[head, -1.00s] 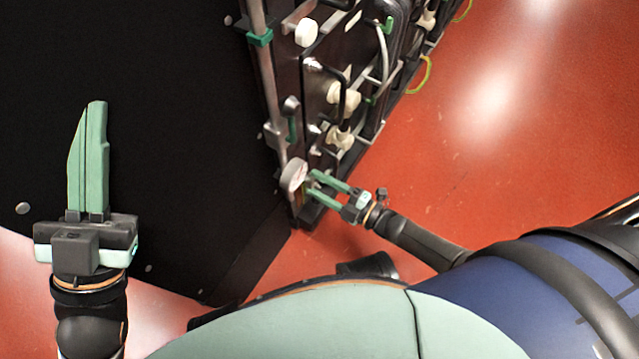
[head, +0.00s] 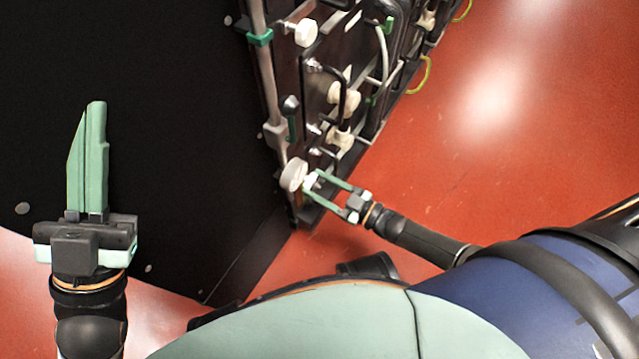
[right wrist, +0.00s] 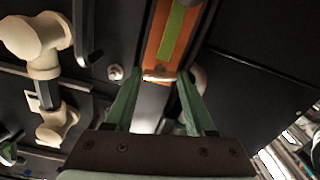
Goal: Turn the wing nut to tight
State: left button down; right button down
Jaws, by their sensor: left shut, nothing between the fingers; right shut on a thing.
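My right gripper (head: 309,186) is at the lower corner of the rack, beside a round pale dial-like part (head: 293,174). Its two green fingers stand apart, and their tips are shut on a small pale part. In the right wrist view, the fingertips (right wrist: 159,78) flank the wing nut (right wrist: 157,75), a small pale metal piece at the end of an orange strip with a green bar. The fingers partly hide its sides, and its tightness cannot be read. My left gripper (head: 90,104) is shut and empty, in front of the black panel at the left.
The black panel (head: 150,90) fills the left. The rack front (head: 330,75) carries pale knobs (head: 338,137), a grey vertical pipe (head: 268,75) with a green clamp, and black handles close above my right gripper. The red floor (head: 520,140) to the right is open.

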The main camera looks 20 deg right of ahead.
jog(key=shift+s+m, duration=0.1)
jog(key=shift+m, duration=1)
jog(key=shift+c, duration=1.2)
grip_release()
jog(key=p+v, duration=0.2)
jog(key=v, duration=1)
jog(key=shift+s+d, duration=0.15)
jog(key=shift+d, duration=0.1)
